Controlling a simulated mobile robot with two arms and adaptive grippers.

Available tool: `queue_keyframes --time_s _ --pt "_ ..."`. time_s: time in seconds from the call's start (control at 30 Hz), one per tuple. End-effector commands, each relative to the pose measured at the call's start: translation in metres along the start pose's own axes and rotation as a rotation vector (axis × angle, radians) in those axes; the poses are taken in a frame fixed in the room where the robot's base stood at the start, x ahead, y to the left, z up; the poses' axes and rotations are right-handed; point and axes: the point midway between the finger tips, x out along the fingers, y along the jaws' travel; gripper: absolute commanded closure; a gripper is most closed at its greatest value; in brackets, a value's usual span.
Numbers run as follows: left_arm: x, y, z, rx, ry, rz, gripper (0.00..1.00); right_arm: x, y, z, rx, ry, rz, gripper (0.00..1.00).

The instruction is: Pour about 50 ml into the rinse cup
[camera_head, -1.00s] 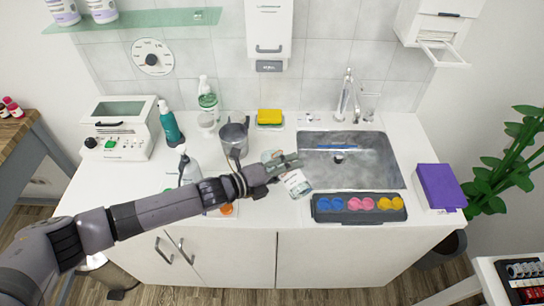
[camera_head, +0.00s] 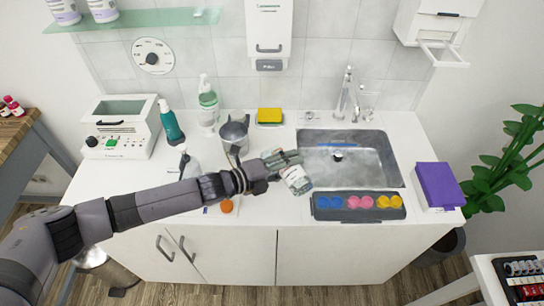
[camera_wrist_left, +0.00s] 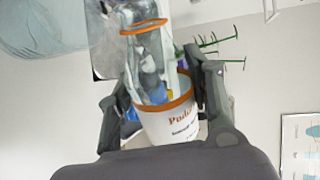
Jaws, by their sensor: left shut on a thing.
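My left gripper (camera_head: 282,163) is shut on a white printed container (camera_head: 297,180), held tilted in front of the sink's left edge. In the left wrist view the white container with an orange rim (camera_wrist_left: 172,124) sits between the two fingers (camera_wrist_left: 166,105). A clear part with an orange ring (camera_wrist_left: 145,27) shows above its rim; I cannot tell how much is inside. A dark grey pitcher (camera_head: 234,137) stands behind my wrist. A clear cup (camera_head: 369,100) stands behind the sink, beside the tap; I cannot tell if it is the rinse cup. My right gripper is not in view.
The steel sink (camera_head: 370,172) is right of the gripper. A dark tray (camera_head: 350,216) with blue, pink and yellow pieces lies in front of it. A purple box (camera_head: 439,186) is at the right; a teal bottle (camera_head: 171,122) and a yellow sponge (camera_head: 270,115) are at the back.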

Motion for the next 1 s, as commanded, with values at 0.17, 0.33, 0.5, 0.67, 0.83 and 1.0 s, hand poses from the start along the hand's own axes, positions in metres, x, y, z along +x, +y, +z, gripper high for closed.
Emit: queue_keyframes --time_s 0.17,0.33,0.5,0.67,0.83,1.0 --pt "0.0005 -0.0013 -0.0013 -0.004 0.002 -0.001 0.85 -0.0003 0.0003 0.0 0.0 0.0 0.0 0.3" --pt "0.0005 -0.0016 -0.0017 -0.007 0.002 -0.002 0.85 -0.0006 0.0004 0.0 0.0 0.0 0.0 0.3" --pt "0.0004 -0.0024 -0.0019 -0.014 0.004 -0.002 0.85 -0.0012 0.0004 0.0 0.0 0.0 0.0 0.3" --pt "0.0001 -0.0028 -0.0016 -0.023 0.007 -0.001 0.85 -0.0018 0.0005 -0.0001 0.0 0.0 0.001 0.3" --pt "-0.0002 -0.0037 -0.0013 -0.036 0.01 -0.001 0.85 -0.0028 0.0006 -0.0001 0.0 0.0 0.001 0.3" --pt "-0.0005 -0.005 -0.0008 -0.051 0.014 -0.001 0.85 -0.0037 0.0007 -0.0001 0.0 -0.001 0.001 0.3"
